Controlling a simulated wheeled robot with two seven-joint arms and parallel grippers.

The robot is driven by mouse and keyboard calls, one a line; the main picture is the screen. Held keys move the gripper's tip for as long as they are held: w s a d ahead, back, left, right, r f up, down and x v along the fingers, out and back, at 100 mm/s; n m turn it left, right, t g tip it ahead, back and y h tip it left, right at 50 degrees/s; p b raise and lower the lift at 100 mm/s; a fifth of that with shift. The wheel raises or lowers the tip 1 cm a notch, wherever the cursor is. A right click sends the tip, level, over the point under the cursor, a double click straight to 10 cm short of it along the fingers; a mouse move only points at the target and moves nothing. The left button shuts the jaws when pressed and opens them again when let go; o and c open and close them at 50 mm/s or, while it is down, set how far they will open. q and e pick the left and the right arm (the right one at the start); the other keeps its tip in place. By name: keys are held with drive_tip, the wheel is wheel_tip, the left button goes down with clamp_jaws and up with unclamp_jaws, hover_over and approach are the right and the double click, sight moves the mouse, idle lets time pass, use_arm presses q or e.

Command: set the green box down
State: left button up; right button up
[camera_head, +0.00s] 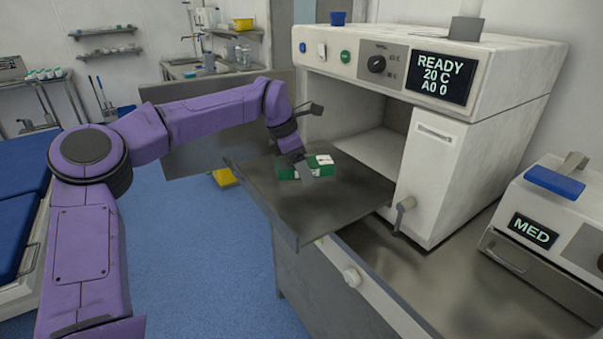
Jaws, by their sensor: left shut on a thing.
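The green box (322,161), with white markings on top, is at the grey metal tray (338,203) that sticks out from the open chamber of the white machine. My left gripper (302,168) comes down on it from above and is shut on it. The gripper and wrist hide part of the box. I cannot tell whether the box's underside touches the tray. My right gripper is not in view.
The white machine (335,53) stands open behind the tray, its display reading READY 20 C. A smaller device (560,218) marked MED is at the right. A yellow object (224,177) is below the tray's left edge. The tray's front part is clear.

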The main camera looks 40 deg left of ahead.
use_arm(q)
drive_tip(key=f, duration=0.4)
drive_tip(key=shift+w+a, duration=0.15)
drive_tip(key=shift+a, duration=0.25)
drive_tip(key=o, duration=1.3)
drive_tip(key=shift+f, duration=0.1)
drive_tip(key=shift+r, duration=0.45)
drive_tip(key=v, duration=1.1)
drive_tip(key=shift+s+r, duration=0.2)
drive_tip(key=shift+a, duration=0.1)
